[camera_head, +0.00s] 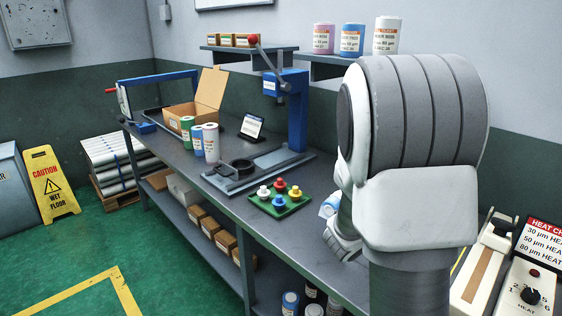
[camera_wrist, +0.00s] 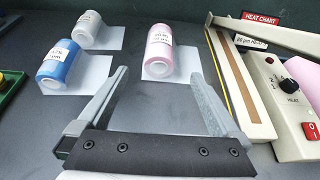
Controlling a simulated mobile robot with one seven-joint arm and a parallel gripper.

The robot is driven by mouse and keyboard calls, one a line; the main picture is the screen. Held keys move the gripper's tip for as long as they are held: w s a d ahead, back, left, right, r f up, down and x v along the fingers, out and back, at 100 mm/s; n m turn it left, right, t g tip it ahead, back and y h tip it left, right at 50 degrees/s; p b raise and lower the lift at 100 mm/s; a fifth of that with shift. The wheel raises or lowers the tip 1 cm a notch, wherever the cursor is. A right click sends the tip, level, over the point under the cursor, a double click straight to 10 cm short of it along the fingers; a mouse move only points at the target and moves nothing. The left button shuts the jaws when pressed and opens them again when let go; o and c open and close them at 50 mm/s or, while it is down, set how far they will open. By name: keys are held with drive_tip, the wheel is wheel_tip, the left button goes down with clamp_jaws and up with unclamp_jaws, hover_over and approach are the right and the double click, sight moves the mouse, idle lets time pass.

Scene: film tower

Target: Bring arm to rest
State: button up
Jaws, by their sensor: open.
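My gripper (camera_wrist: 152,105) is open in the wrist view, with nothing between its two grey fingers. It hangs above the dark grey workbench (camera_head: 322,188). A pink labelled roll (camera_wrist: 160,50) lies ahead of the fingers, apart from them. A blue labelled roll (camera_wrist: 61,63) and a white labelled roll (camera_wrist: 89,28) lie to the left. Each roll has a loose sheet end spread on the bench. One blue and white roll (camera_head: 329,206) shows beside the arm.
A heat sealer (camera_head: 488,262) with a knob and red switch stands right of my gripper. A green tray (camera_head: 281,201) of coloured knobs, a blue press (camera_head: 297,110) and an open cardboard box (camera_head: 195,100) stand on the bench. A shelf (camera_head: 325,63) above holds several rolls.

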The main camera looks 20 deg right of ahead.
drive_tip(key=s+a+r+m+g+y+p, duration=0.3)
drive_tip(key=s+a+r+m, duration=0.4)
drive_tip(key=s+r+m, duration=0.55)
drive_tip(key=s+a+r+m+y+p, duration=0.1)
drive_tip(key=s+a+m+y, duration=0.1)
drive_tip(key=a, duration=0.5)
drive_tip(key=s+a+r+m+t+y+p, duration=0.1)
drive_tip(key=s+a+m+y, duration=0.1)
drive_tip(key=a+m+y, duration=0.2)
drive_tip(key=s+a+r+m+t+y+p, duration=0.1)
drive_tip(key=a+m, duration=0.4)
drive_tip(key=a, duration=0.5)
drive_tip(key=shift+s+r+y, duration=0.45)
drive_tip(key=shift+y, duration=0.65)
